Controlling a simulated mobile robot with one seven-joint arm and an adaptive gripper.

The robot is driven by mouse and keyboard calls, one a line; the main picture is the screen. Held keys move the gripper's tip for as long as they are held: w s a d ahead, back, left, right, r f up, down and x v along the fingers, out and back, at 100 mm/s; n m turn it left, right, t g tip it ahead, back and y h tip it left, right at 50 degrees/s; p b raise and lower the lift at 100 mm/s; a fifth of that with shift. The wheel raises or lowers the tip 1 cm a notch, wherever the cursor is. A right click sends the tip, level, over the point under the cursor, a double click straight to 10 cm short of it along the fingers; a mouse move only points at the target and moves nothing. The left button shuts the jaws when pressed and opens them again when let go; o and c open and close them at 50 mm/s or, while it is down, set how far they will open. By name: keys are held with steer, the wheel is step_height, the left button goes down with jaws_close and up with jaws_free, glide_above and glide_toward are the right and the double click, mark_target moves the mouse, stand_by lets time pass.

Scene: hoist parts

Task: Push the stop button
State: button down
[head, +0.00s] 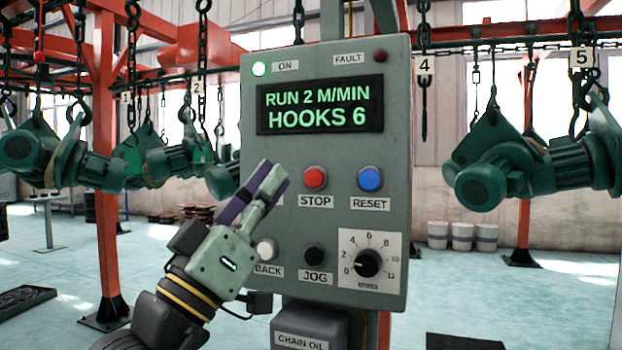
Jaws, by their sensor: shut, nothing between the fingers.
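A grey control panel (223,345) stands upright in the middle of the head view.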

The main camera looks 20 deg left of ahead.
mark_target(314, 178)
steer(key=shift+w, duration=0.1)
steer(key=shift+w+d, duration=0.1)
steer(key=shift+w, duration=5.05)
steer(key=shift+s, duration=0.8)
